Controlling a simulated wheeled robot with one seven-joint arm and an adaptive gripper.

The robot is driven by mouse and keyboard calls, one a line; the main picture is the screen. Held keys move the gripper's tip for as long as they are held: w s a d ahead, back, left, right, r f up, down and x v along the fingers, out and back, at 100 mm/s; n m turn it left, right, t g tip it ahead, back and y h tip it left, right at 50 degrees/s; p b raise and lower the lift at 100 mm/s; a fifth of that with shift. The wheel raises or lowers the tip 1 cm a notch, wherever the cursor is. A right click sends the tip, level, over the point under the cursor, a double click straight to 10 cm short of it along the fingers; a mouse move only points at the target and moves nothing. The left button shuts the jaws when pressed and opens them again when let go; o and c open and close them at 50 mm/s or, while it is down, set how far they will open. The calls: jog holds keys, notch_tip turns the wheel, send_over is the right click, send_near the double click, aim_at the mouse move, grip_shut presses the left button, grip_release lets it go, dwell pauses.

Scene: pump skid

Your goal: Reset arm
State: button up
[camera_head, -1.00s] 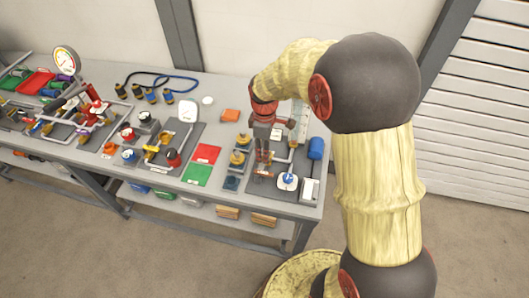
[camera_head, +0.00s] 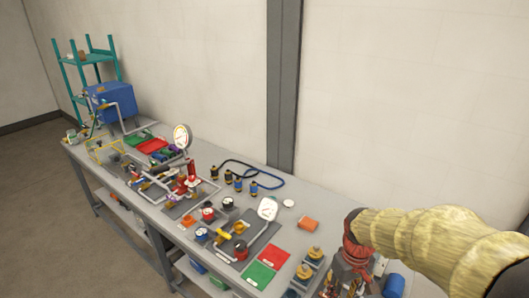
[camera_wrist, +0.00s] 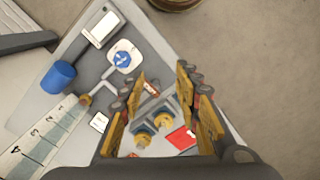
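My gripper (camera_wrist: 160,80) is open in the wrist view. Its two yellow-and-black fingers are spread apart with nothing held between them. Brass fittings (camera_wrist: 153,130) on a grey plate show below and between the fingers. In the head view my gripper (camera_head: 346,284) is low at the right, over the right end of the grey workbench (camera_head: 320,195), and partly cut off by the frame's bottom edge. My arm reaches in from the right edge.
A blue cylinder (camera_wrist: 58,77), a white box with a blue knob (camera_wrist: 123,58) and a numbered strip (camera_wrist: 42,140) lie near the gripper. Red (camera_head: 279,256) and green (camera_head: 260,274) mats, gauges and pipework fill the bench to the left. A teal shelf (camera_head: 88,66) stands at the far left.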

jog(key=s+a+r+m+t+b, duration=0.2)
jog(key=s+r+t+b, duration=0.3)
jog(key=s+r, duration=0.6)
jog(key=shift+s+a+r+m+t+b, duration=0.15)
jog(key=shift+s+a+m+t+b, duration=0.3)
jog(key=shift+s, duration=0.75)
